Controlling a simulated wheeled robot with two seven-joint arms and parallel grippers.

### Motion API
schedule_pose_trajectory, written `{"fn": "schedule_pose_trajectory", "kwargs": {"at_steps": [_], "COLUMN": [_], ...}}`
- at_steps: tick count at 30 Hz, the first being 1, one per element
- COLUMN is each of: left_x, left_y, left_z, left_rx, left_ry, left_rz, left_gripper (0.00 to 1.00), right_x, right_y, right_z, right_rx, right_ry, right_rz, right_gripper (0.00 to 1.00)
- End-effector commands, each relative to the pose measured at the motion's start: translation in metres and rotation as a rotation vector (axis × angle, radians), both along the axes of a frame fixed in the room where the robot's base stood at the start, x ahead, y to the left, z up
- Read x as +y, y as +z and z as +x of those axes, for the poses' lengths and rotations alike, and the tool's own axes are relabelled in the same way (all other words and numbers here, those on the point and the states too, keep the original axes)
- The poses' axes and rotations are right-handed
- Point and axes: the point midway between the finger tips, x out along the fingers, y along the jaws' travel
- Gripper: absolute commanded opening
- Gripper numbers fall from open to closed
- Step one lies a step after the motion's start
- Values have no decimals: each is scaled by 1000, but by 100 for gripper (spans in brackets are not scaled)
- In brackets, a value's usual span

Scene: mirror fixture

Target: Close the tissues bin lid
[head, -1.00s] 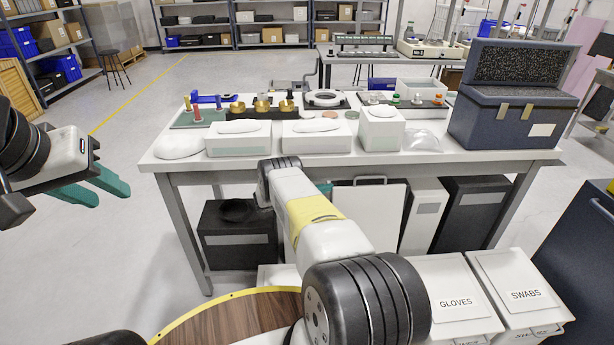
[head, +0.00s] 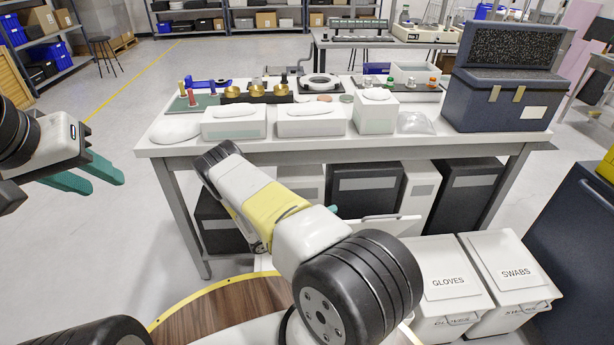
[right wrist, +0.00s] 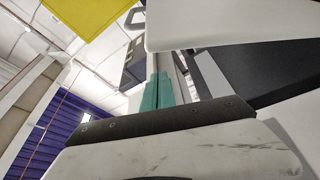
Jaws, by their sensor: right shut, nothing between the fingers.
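The tissues bin is mostly hidden behind my right arm in the head view. Its white lid (head: 384,231) shows beyond the arm as a tilted panel with a grey handle, raised and not flat. In the right wrist view a white panel that looks like this lid (right wrist: 225,22) hangs above the fingers, with a handle at its left end. My right gripper (right wrist: 157,90) has its teal fingers together and empty, below that panel; I cannot tell whether they touch it. In the head view only a teal bit of it shows. My left gripper (head: 105,187) is open and empty, far from the bins.
The closed gloves bin (head: 447,282) and swabs bin (head: 512,272) stand to the right. A loaded workbench (head: 350,145) is behind, with dark bins (head: 468,195) under it. A dark blue cabinet (head: 580,235) is at the right; a round wooden top (head: 215,310) is in front.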

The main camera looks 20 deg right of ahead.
Motion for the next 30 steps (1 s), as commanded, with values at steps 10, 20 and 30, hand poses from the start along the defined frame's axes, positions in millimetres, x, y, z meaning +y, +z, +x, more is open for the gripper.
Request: {"fn": "schedule_pose_trajectory", "kwargs": {"at_steps": [10,20,30], "left_x": [0,0,0], "left_y": [0,0,0], "left_z": [0,0,0], "left_rx": [0,0,0], "left_ry": [0,0,0], "left_rz": [0,0,0], "left_gripper": [36,36,36], "right_x": [29,45,52], "right_y": [-55,-111,-137], "right_z": [-91,-144,-163], "right_rx": [6,-23,-121], "right_ry": [3,1,0], "right_rz": [0,-5,-35], "right_gripper": [0,0,0]}}
